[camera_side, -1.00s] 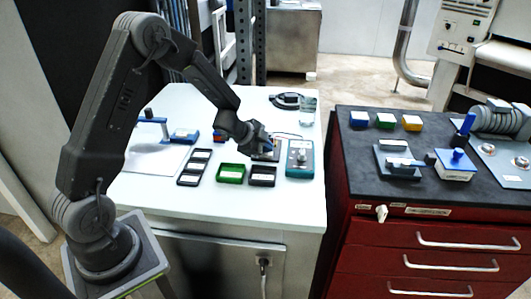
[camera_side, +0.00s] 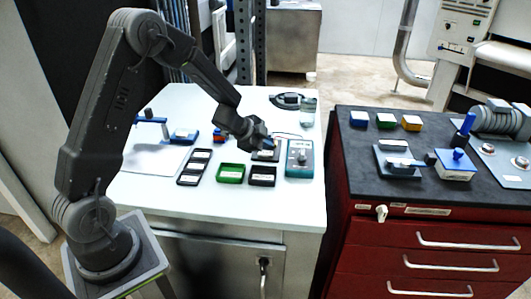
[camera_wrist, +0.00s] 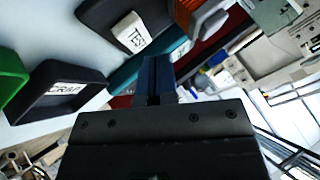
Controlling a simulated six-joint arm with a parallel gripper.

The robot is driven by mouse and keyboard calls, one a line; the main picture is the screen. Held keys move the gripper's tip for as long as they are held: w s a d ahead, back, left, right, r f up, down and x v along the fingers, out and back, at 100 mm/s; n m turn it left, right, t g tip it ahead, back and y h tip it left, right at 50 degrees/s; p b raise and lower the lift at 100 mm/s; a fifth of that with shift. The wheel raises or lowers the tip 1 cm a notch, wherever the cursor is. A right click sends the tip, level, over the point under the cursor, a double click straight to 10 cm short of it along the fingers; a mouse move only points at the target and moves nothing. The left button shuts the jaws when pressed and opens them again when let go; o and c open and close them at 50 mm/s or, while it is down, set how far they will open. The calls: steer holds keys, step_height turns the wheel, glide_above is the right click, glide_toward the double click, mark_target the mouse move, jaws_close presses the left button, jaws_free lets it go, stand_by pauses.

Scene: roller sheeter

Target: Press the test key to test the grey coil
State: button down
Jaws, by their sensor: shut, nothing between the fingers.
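My gripper (camera_side: 268,143) is shut and empty, its blue fingertips above the dark test fixture (camera_side: 265,156) on the white table. In the wrist view the shut fingers (camera_wrist: 155,72) point past a dark block with a white label reading "TEST" (camera_wrist: 130,32). The fingers appear apart from that label. The teal meter box (camera_side: 300,158) stands just right of the fixture; its teal edge shows in the wrist view (camera_wrist: 130,72), partly behind the fingers. I cannot clearly make out the test key or the grey coil; the arm and fingers cover part of the fixture.
A black scrap tray (camera_side: 262,182), a green tray (camera_side: 231,181) and a long black tray (camera_side: 188,178) lie in front and left. A glass (camera_side: 308,110) stands behind. The red cabinet (camera_side: 430,245) at right bears coloured blocks and fixtures. The front of the table is clear.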

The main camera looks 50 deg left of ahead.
mark_target(266, 153)
steer(key=shift+r, duration=0.15)
steer(key=shift+r, duration=2.4)
steer(key=shift+r, duration=0.1)
steer(key=s+d+r+n+t+y, duration=0.1)
steer(key=s+d+r+n+y, duration=0.15)
steer(key=s+r+n, duration=0.35)
steer(key=s+d+r+n+y, duration=0.1)
steer(key=s+r+y, duration=0.2)
steer(key=r, duration=0.5)
steer(key=s+d+n+g+h, duration=0.2)
steer(key=s+d, duration=0.4)
steer(key=s, duration=0.3)
steer(key=s+d+n+g+h, duration=0.1)
steer(key=s+d+g+h, duration=0.1)
steer(key=s+d, duration=0.4)
steer(key=s, duration=0.4)
steer(key=shift+s+r+n, duration=0.25)
steer(key=shift+s+n, duration=0.05)
steer(key=shift+n, duration=0.1)
